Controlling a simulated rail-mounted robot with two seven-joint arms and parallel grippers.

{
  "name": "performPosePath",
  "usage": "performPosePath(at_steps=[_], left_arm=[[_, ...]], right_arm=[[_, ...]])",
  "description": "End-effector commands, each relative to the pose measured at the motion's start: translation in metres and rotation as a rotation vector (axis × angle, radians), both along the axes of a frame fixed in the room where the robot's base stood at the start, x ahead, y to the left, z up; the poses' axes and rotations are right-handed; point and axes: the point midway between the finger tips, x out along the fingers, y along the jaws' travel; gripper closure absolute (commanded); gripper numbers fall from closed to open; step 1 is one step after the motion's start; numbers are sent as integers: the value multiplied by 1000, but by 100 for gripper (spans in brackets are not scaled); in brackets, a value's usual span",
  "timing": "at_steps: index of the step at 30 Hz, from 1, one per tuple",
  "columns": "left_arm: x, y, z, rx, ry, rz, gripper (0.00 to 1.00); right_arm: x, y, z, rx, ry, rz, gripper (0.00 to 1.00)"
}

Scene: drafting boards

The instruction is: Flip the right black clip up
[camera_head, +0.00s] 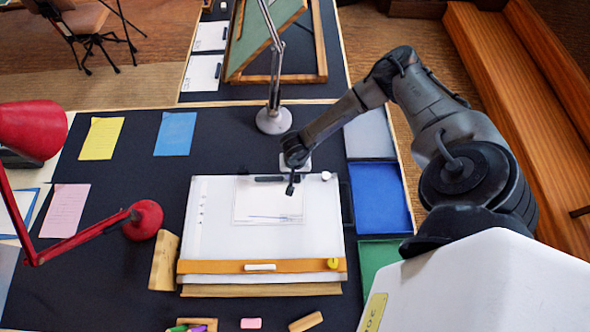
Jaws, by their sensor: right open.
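A white drafting board (320,215) lies on the dark tabletop, with a white sheet (255,208) on its upper half. A black clip (268,179) shows as a dark bar at the sheet's top edge. My right gripper (291,189) is open, reaching down from the upper right over the sheet's upper right corner. It covers the clip's right end; I cannot tell whether they touch, or whether the clip is flat or raised. A separate second clip cannot be made out. My left gripper is not in view.
A grey lamp base (273,121) stands behind the board. A red lamp (143,220) and a wooden block (164,262) are at its left. Blue (380,197) and green (377,257) trays lie right. A white knob (326,176) is near the clip. An orange ruler (215,267) crosses the board's front.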

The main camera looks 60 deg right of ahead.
Motion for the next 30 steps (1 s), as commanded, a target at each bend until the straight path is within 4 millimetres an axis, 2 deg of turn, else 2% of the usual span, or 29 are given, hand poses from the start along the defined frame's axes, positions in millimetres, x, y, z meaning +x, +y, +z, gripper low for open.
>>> performPosePath(at_steps=[10,24,30], left_arm=[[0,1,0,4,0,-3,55],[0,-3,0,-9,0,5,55],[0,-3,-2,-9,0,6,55]], right_arm=[[0,0,-2,0,-1,0,55],[0,0,-2,0,0,0,100],[0,0,-2,8,4,-1,100]])
